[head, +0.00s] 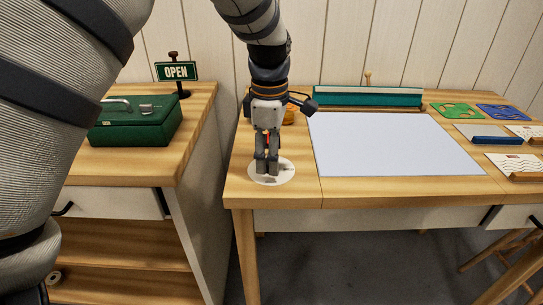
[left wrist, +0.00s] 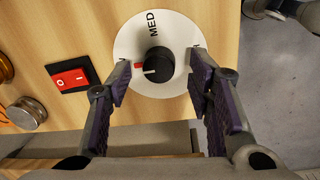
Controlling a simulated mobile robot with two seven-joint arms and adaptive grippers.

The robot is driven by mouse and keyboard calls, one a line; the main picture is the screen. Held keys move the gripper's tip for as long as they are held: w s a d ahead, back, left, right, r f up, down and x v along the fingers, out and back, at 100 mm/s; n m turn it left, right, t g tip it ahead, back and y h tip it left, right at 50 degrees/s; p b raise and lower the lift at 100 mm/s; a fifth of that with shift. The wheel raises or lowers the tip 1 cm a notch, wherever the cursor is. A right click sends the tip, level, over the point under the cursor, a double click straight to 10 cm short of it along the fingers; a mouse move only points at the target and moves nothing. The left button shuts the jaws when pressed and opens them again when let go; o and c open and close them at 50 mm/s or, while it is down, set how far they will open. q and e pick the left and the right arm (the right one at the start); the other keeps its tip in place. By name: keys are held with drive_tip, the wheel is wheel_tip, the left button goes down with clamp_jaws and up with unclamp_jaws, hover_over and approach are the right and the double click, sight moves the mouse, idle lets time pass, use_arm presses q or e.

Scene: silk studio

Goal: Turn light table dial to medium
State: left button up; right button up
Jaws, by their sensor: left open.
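The dial (left wrist: 156,64) is a black knob with a pale line and a red mark at its edge, on a round white plate (left wrist: 132,88) printed MED. My left gripper (left wrist: 157,88) is open, with one finger on each side of the knob in the left wrist view and visible gaps to it. In the head view the left gripper (head: 266,172) points down over the white plate (head: 287,175) and hides the knob. The light table's pale panel (head: 390,145) lies right of it. I do not see my right gripper.
A red rocker switch (left wrist: 73,79) sits beside the plate. Metal and orange round items (left wrist: 26,113) stand past it. A teal-edged box (head: 368,97) is behind the panel. Cards and stencils (head: 503,112) lie at right. A green case (head: 135,120) sits on the left cabinet.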

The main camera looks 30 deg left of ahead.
use_arm(q)
drive_tip(key=shift+f, duration=0.6)
clamp_jaws()
drive_tip(key=m, duration=0.4)
drive_tip(key=shift+m, duration=0.3)
drive_tip(key=m, duration=0.4)
drive_tip(key=shift+m, duration=0.3)
drive_tip(key=m, duration=0.4)
drive_tip(key=shift+w+a+h, duration=0.1)
drive_tip(key=shift+h, duration=0.2)
drive_tip(key=shift+m, duration=2.2)
